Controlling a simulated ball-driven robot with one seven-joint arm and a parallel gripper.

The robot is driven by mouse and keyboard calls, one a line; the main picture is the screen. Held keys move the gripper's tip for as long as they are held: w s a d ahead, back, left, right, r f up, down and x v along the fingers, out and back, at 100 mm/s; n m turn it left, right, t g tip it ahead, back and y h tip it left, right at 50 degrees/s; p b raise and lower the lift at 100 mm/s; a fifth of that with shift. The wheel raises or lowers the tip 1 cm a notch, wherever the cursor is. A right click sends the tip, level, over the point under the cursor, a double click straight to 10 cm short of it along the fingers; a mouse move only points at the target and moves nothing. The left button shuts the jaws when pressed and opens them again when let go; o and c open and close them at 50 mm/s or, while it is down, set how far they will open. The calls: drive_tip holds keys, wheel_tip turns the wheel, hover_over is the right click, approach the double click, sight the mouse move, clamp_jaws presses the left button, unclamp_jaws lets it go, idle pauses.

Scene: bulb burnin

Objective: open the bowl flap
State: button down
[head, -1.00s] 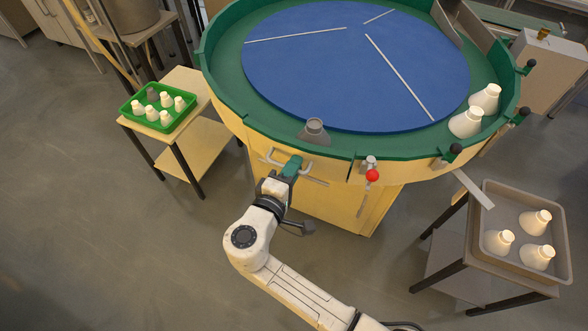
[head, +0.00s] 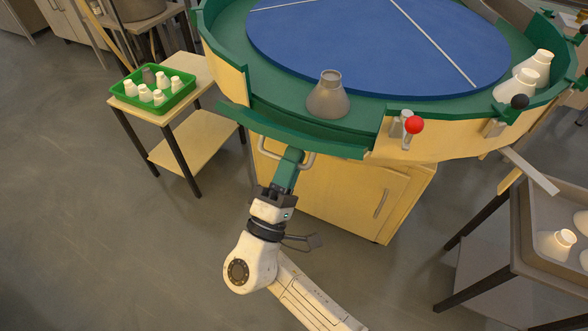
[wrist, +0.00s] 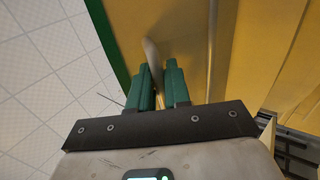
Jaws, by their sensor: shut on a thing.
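The bowl flap (head: 300,133) is a green-topped section of the big round bowl's rim (head: 222,62), at the front. Its left end stands out from the rim, leaving a gap there. Its right end lies by the rim near the red-knobbed latch (head: 413,126). My gripper (head: 290,158) is shut on the flap's pale handle (head: 263,150), seen from above. In the wrist view the green fingers (wrist: 158,85) close around the handle (wrist: 152,52). A grey bulb (head: 328,98) stands upright in the bowl behind the flap.
White bulbs (head: 515,86) stand at the bowl's right edge, on its green track. A green tray of bulbs (head: 185,93) sits on a table at left. A grey tray (head: 530,235) with bulbs stands at right. Floor at lower left is clear.

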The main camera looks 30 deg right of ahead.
drive_tip(key=shift+w+d+f+b, duration=0.1)
drive_tip(key=shift+d+f+b, duration=0.05)
drive_tip(key=shift+f+b, duration=3.35)
drive_tip(key=shift+r+b, duration=0.5)
drive_tip(key=shift+b, duration=0.1)
drive_tip(key=c, duration=1.3)
unclamp_jaws()
drive_tip(key=v, duration=1)
drive_tip(key=shift+a+f+p, duration=0.2)
drive_tip(key=shift+f+p, duration=0.1)
drive_tip(key=shift+p, duration=0.1)
